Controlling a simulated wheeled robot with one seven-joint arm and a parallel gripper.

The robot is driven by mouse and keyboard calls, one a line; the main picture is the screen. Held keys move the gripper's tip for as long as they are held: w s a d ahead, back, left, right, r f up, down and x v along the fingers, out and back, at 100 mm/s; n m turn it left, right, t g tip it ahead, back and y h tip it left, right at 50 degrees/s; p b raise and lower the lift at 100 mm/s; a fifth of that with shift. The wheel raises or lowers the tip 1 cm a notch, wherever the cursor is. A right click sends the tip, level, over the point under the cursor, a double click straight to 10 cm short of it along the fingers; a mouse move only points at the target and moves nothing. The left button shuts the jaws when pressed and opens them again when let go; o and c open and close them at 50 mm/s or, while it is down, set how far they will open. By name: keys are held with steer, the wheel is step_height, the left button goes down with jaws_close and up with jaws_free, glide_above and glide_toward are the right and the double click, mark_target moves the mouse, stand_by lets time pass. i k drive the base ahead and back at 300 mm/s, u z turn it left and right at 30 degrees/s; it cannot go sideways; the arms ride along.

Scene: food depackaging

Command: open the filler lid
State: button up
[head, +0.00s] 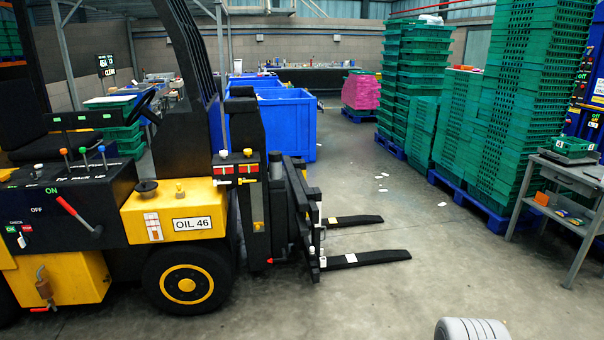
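A forklift stands at the left, with a yellow housing (176,222) labelled "OIL 46" above its front wheel. On top of the housing sits a round black cap (147,187) with a wide rim, which looks like the filler lid. It appears seated on the housing; I cannot tell how it is fastened. A small yellow knob (180,188) stands just right of it. My gripper is not in view. A pale grey rounded part at the bottom right edge seems to be part of my arm.
The forklift's black forks (365,259) stick out low to the right. A red lever (76,214) and several coloured levers are on its side. Blue bins (290,125) stand behind. Green crate stacks (480,130) and a grey table (572,174) are at the right.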

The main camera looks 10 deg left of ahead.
mark_target(145, 186)
steer(key=u, duration=0.25)
steer(key=i, duration=2.1)
steer(key=u, duration=1.4)
steer(key=i, duration=1.1)
steer(key=u, duration=1.5)
steer(key=i, duration=0.85)
steer(key=u, duration=0.3)
